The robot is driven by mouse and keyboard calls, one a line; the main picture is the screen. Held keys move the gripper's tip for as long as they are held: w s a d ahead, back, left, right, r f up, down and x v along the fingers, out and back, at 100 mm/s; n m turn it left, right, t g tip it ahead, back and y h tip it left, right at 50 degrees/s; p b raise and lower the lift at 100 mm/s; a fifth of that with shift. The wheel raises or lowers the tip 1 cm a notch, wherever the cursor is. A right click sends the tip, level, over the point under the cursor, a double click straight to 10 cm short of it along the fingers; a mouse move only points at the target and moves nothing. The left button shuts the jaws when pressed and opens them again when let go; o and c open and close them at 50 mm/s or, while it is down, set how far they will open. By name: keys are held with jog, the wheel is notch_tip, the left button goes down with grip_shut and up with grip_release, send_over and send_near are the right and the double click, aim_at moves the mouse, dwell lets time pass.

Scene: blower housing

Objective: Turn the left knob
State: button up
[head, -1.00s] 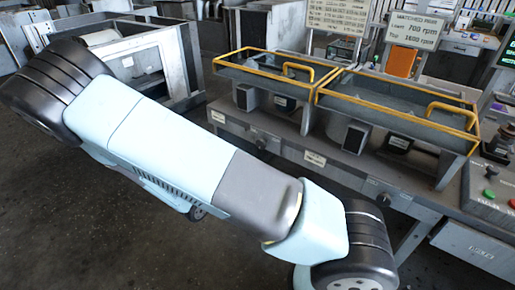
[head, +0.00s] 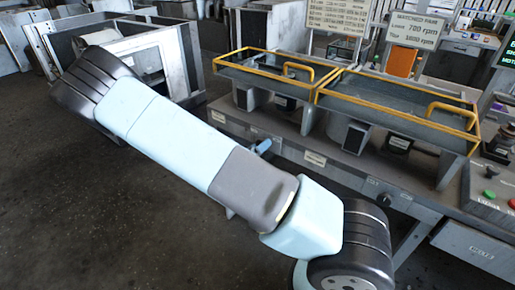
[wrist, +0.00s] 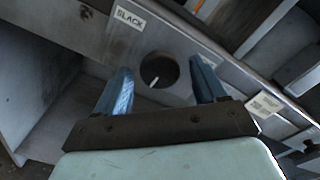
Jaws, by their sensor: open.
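In the wrist view the left knob (wrist: 158,72) is a dark round dial with a white pointer line, set in the grey front panel. My open gripper (wrist: 163,70) has one blue finger on each side of it, the left finger closer to the knob than the right. I cannot tell whether either finger touches it. In the head view a blue fingertip of my gripper (head: 262,147) shows at the bench front, and the left knob is hidden there. The right knob (head: 384,199) is farther right on the same panel.
A "SLACK" label (wrist: 130,17) is beside the knob. Two yellow-rimmed trays (head: 330,90) stand on the bench above the panel. A control box with green and red buttons (head: 490,193) is at the right. The floor at the left is open.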

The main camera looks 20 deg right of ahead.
jog(key=shift+c, duration=0.2)
jog(key=c, duration=0.9)
jog(key=shift+a, duration=0.3)
jog(key=shift+c, duration=0.6)
jog(key=shift+d, duration=0.2)
jog(key=shift+m, duration=0.3)
jog(key=shift+d+m, duration=0.1)
jog(key=shift+m, duration=3.2)
